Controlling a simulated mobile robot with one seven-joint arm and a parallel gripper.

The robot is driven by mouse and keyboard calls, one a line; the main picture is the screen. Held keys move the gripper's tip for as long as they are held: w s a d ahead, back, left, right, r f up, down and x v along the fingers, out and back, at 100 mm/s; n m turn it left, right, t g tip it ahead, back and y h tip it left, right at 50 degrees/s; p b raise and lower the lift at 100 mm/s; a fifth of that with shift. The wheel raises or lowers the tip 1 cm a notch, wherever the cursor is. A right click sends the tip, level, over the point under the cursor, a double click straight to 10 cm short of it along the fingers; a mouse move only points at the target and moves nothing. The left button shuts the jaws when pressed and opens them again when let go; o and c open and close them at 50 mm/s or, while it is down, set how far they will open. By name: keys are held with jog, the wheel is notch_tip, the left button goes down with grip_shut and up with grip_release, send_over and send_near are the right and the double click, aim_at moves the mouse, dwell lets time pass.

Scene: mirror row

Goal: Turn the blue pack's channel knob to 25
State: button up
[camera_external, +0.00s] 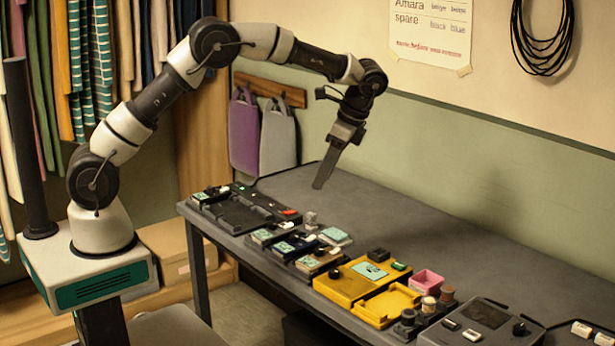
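A dark navy-blue pack (284,254) with a pale green screen lies near the table's front edge, in a row with similar small packs. Its channel knob and the number on it are too small to read. My gripper (323,182) hangs above the table's far left part, fingers pointing down. It is well above and behind the packs, touching nothing that I can see. The fingers show edge-on, so their opening cannot be told.
A tan pack (262,238) and a brown pack (309,265) flank the blue one. A dark tray (235,214) lies to the left. A yellow unit (345,288), pink box (426,280) and grey console (480,325) stand to the right. The table's rear (440,215) is clear.

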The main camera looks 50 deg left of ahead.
aim_at(295, 236)
jog(key=b+x, duration=0.2)
jog(key=x, duration=1.5)
jog(key=shift+d, duration=0.1)
grip_shut()
